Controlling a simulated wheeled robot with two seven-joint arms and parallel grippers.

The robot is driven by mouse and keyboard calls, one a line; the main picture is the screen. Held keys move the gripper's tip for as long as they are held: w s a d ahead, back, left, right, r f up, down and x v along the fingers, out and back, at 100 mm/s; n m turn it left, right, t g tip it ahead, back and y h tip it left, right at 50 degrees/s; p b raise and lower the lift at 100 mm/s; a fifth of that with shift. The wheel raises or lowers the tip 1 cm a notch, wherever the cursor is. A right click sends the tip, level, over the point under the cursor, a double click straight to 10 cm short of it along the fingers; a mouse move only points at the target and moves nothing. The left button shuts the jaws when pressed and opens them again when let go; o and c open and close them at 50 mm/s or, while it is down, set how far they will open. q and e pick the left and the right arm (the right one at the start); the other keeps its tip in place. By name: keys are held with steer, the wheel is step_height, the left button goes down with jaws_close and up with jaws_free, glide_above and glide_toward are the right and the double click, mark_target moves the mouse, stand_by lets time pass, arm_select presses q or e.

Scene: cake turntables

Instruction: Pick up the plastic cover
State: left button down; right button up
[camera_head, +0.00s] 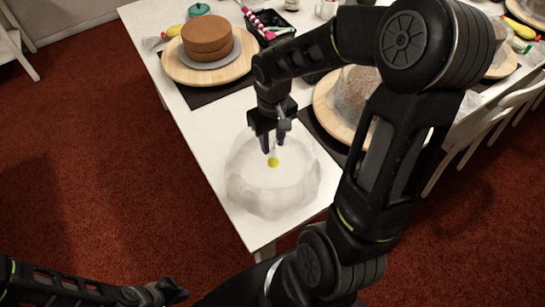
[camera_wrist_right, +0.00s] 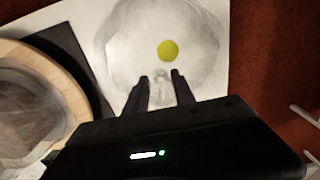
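A clear, dome-like plastic cover (camera_head: 250,190) sits on the near corner of the white table, and a yellow-green dot shows on it. It also fills the top of the right wrist view (camera_wrist_right: 125,50). My right gripper (camera_head: 273,148) points down over the cover, close to the dot. In the right wrist view its two fingers (camera_wrist_right: 160,78) are apart, with a small clear part of the cover showing between them. Whether they touch it cannot be told. My left gripper (camera_head: 172,291) is low at the bottom left, away from the table; its fingers are unclear.
A wooden turntable (camera_head: 249,66) with a brown cake (camera_head: 207,38) stands at the back left. Another turntable (camera_head: 322,108) with a clear-covered cake is partly hidden behind my right arm. White chairs (camera_head: 470,130) line the right side. Tools and a dark tray lie at the back.

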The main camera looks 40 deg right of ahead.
jaws_close()
stand_by(1.0)
